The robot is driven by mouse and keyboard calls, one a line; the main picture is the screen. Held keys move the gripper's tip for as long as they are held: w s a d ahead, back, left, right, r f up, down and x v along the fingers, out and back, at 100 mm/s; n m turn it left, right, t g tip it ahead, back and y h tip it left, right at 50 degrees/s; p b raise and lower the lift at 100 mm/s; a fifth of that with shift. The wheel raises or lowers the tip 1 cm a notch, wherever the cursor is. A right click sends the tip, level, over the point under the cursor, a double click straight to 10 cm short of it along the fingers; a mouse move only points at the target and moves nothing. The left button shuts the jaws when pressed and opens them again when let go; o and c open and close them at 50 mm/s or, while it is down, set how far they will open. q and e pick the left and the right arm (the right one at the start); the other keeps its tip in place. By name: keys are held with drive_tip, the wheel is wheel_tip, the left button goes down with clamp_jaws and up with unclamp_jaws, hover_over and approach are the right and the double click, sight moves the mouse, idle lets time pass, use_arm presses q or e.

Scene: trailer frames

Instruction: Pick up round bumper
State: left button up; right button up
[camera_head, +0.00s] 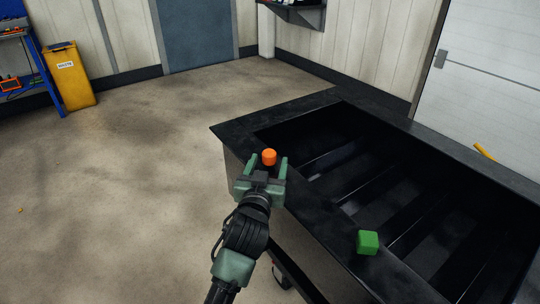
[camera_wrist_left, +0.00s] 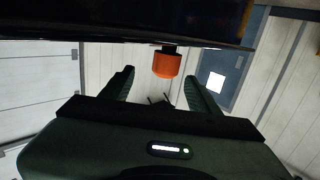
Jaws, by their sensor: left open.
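The round bumper (camera_head: 269,157) is a short orange cylinder at the near left edge of the black trailer frame (camera_head: 311,212). In the left wrist view the orange bumper (camera_wrist_left: 167,64) shows just past the fingertips, joined by a dark stem to the dark frame along the top of the picture. My left gripper (camera_head: 265,165) is open, with a green finger to each side of the bumper in the head view. In the left wrist view the open fingers (camera_wrist_left: 158,76) show clear gaps to the bumper. My right gripper is not in view.
A green block (camera_head: 368,242) sits on the frame's near rail. The frame has open slots between dark crossbars. A yellow waste bin (camera_head: 72,76) and a blue rack (camera_head: 44,72) stand at the far left. The floor (camera_head: 130,190) left of the trailer is mostly clear.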

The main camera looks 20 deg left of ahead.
sight(268, 159)
use_arm(q)
drive_tip(key=w, duration=0.1)
drive_tip(key=w+a, duration=0.1)
drive_tip(key=w, duration=0.1)
drive_tip(key=w+f, duration=0.1)
drive_tip(key=w, duration=0.1)
drive_tip(key=shift+a+b, duration=0.15)
drive_tip(key=shift+b, duration=0.2)
clamp_jaws()
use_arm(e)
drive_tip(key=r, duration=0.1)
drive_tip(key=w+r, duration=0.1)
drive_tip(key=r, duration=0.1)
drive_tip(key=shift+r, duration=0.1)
